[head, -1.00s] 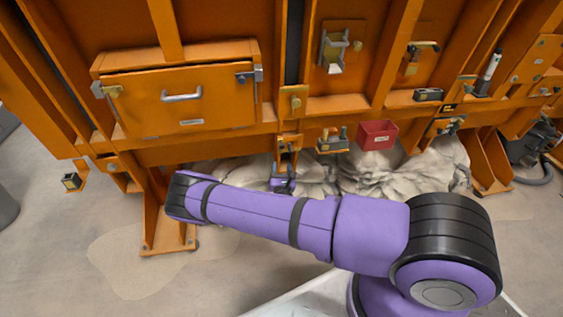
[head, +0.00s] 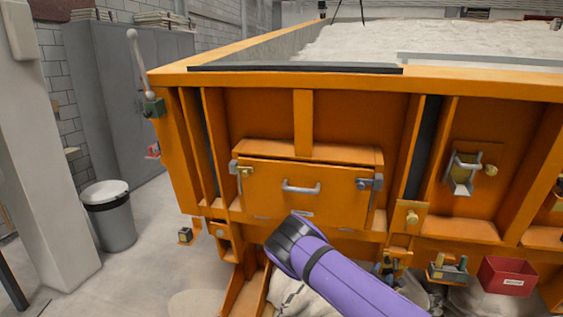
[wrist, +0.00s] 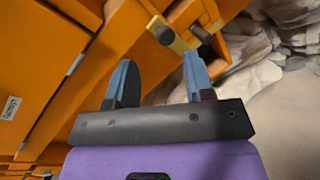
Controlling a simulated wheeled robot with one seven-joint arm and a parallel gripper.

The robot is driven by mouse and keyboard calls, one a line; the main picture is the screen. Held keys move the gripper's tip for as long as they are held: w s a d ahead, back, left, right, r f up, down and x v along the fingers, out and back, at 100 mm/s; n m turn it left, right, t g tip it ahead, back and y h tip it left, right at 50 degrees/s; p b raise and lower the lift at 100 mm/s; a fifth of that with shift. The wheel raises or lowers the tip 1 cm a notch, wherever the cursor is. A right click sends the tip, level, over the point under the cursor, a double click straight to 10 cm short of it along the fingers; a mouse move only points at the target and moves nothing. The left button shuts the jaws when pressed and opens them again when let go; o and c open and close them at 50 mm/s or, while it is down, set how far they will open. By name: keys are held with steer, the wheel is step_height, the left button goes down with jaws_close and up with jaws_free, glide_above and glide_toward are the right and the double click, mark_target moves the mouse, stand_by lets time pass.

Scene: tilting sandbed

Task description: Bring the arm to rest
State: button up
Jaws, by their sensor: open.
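My gripper (wrist: 158,75) shows in the wrist view, with its two blue-grey fingers apart and nothing between them. It points toward the orange sandbed frame (wrist: 95,70), near a brass-coloured latch block (wrist: 170,35). Whether it touches the frame cannot be told. In the head view my purple arm reaches up from the bottom edge, in front of the orange sandbed (head: 340,115). The gripper itself is hidden there behind the arm.
An orange drawer (head: 265,195) with a grey handle is on the sandbed's front. A red bin (head: 507,276) and a small tool holder (head: 448,271) sit low at right. A grey trash can (head: 110,218) stands on the floor at left. Open floor lies around the can.

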steer(key=w+a+r+m+g+y, duration=0.1)
steer(key=a+r+m+g+y, duration=0.15)
steer(key=r+m, duration=0.5)
steer(key=a+r+m+g+y, duration=0.15)
steer(key=r+m+g, duration=0.3)
steer(key=r, duration=0.55)
steer(key=s+a+r+m+y, duration=0.2)
steer(key=s+r+m+y, duration=0.15)
steer(key=r, duration=0.55)
steer(key=s+a+r+m+y, duration=0.1)
steer(key=s+r+m+y, duration=0.1)
steer(key=s+r, duration=0.5)
steer(key=s+r+m+g+y, duration=0.2)
steer(key=s+r, duration=1.2)
steer(key=s+r+m, duration=0.1)
steer(key=s, duration=0.8)
steer(key=s+d+r+m+g+h, duration=0.1)
steer(key=s+r+m, duration=0.1)
steer(key=s, duration=0.8)
steer(key=shift+r, duration=0.2)
steer(key=shift+d+m, duration=0.1)
steer(key=shift+m, duration=0.15)
